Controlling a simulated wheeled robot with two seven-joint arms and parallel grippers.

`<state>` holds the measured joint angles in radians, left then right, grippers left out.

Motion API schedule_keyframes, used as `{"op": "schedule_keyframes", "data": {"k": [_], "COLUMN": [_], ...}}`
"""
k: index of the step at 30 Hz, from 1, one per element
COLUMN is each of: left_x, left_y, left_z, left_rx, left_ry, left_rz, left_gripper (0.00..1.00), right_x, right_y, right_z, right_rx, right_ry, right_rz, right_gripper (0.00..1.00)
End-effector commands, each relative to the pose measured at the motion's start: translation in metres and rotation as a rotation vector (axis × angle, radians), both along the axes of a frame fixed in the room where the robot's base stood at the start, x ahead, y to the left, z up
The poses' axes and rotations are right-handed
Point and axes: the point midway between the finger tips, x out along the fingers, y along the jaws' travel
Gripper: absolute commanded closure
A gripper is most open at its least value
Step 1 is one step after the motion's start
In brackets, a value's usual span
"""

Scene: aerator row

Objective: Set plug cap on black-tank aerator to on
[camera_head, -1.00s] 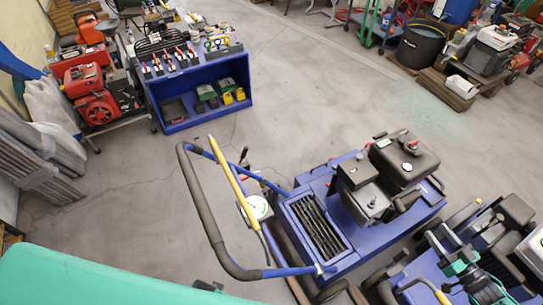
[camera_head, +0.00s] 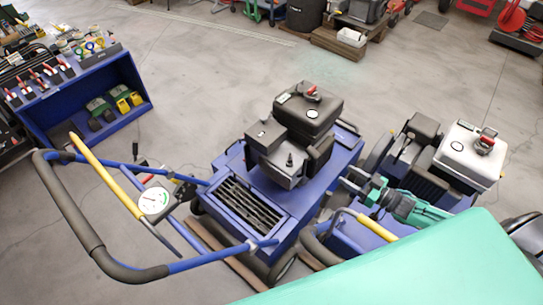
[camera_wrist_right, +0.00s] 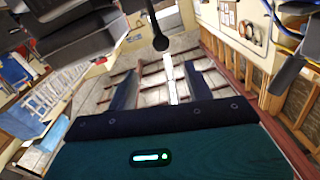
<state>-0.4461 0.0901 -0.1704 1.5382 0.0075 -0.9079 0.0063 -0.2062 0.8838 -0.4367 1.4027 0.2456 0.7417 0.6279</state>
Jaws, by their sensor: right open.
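The black-tank aerator (camera_head: 232,165) is a blue machine with a black tank (camera_head: 322,118) and a red-marked cap on top. A small black knob (camera_head: 290,159) stands on the grey engine block in front of the tank; I cannot tell whether it is the plug cap. My right gripper (camera_head: 358,184), teal and black, is just right of this aerator, between it and a white-tank aerator. In the right wrist view its two dark fingers (camera_wrist_right: 158,78) are spread and empty. A black ball-ended rod (camera_wrist_right: 160,42) shows beyond them. My left gripper is not in view.
The white-tank aerator (camera_head: 472,150) stands close on the right, leaving a narrow gap. A blue handlebar with a yellow lever (camera_head: 108,178) and round gauge (camera_head: 154,201) reaches left. A blue tool bench (camera_head: 85,90) is at upper left. Open floor lies behind the aerators.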

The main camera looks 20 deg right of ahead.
Motion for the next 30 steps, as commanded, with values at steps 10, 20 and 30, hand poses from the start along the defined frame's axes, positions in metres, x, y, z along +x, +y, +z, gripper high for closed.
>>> {"op": "schedule_keyframes", "data": {"k": [10,20,30], "left_x": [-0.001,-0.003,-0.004], "left_y": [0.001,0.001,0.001], "left_z": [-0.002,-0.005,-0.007], "left_rx": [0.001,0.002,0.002], "left_ry": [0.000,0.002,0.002], "left_rz": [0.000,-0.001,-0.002], "left_gripper": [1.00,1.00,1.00], "right_x": [0.032,0.081,0.113], "right_y": [0.020,0.051,0.071], "right_z": [0.001,0.001,0.000], "right_rx": [0.001,0.002,0.000], "right_ry": [-0.004,-0.003,0.000], "right_rz": [0.000,0.000,0.000], "right_gripper": [0.48,0.48,0.48]}}
